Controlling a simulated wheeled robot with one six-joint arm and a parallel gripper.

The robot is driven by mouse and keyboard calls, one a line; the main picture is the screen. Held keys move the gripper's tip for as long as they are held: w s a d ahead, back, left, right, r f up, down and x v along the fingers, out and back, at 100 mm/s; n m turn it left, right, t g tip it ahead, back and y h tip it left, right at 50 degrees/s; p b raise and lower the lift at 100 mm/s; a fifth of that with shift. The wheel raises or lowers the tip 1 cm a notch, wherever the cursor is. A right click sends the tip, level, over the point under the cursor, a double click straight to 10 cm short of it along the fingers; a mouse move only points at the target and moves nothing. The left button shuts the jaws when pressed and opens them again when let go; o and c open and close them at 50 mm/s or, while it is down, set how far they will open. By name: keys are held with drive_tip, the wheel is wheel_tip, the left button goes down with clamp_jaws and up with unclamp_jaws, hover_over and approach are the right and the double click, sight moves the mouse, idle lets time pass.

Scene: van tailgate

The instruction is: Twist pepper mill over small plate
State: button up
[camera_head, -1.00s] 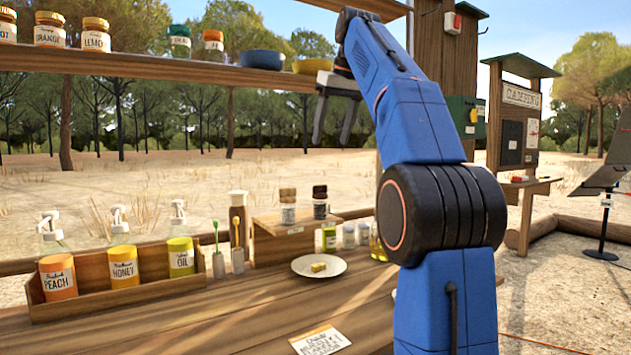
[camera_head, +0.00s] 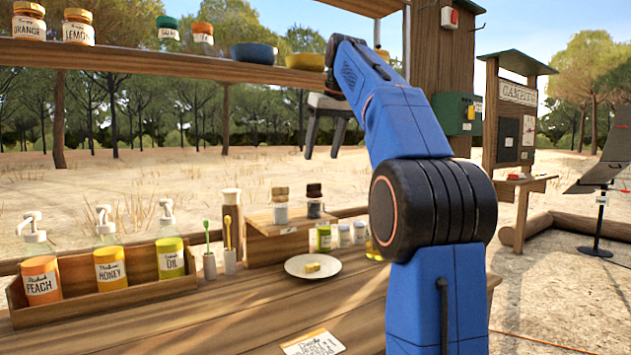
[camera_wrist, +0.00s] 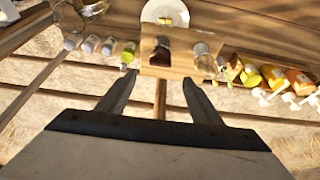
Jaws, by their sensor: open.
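Two small grinder-like jars stand on a wooden riser (camera_head: 275,242): one with a dark cap (camera_head: 314,202) and one with a tan cap (camera_head: 280,207). I cannot tell for certain which is the pepper mill. Both also show in the wrist view, dark (camera_wrist: 163,52) and tan (camera_wrist: 202,62). The small white plate (camera_head: 297,271) lies on the counter in front of the riser, with a yellow piece (camera_head: 313,267) on it. My gripper (camera_head: 322,152) is open and empty, fingers down, above the jars; in the wrist view its fingers (camera_wrist: 157,82) point towards the riser.
An overhead shelf (camera_head: 150,60) is near my arm. The front counter holds a card (camera_head: 313,343).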

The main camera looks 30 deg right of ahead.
sight(315, 191)
drive_tip(key=x, duration=1)
drive_tip(key=c, duration=1.1)
